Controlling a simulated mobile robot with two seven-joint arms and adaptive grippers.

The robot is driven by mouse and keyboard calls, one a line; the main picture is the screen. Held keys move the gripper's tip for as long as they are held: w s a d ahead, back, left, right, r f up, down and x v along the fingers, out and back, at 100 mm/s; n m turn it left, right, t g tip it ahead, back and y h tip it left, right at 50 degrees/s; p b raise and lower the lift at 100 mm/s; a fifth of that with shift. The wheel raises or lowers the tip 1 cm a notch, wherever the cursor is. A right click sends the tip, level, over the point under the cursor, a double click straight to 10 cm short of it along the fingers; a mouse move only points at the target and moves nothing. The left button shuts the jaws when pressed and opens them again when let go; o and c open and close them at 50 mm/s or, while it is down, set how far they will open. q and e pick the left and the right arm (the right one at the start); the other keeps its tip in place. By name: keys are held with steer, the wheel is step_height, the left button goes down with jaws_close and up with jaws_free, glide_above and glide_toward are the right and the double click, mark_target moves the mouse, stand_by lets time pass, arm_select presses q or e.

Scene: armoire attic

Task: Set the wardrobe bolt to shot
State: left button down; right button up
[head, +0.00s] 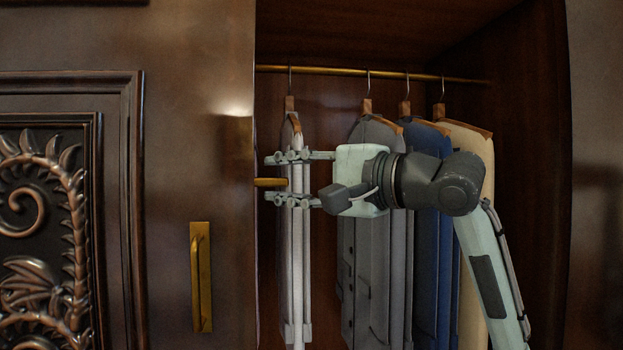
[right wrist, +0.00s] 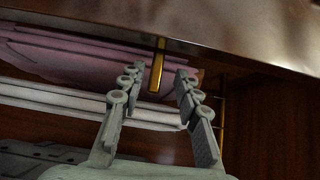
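The wardrobe bolt (head: 270,182) is a short brass bar standing out to the right from the edge of the dark wood door panel (head: 200,130). It also shows in the right wrist view (right wrist: 156,72), coming out from the panel's edge between my fingers. My right gripper (head: 272,177) is open, one finger above the bolt and one below, with a gap on both sides. I see no contact with the bolt. The fingertips are close to the panel's edge. My left gripper is not in view.
Garments hang from a brass rail (head: 330,71): a white one (head: 297,250) behind my fingers, then grey (head: 368,240), blue (head: 428,250) and cream (head: 478,170) ones. A brass handle (head: 201,278) is on the panel, with carved relief (head: 45,220) farther left.

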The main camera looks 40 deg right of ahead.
steer(key=v, duration=0.6)
steer(key=shift+s, duration=0.15)
steer(key=shift+d, duration=0.1)
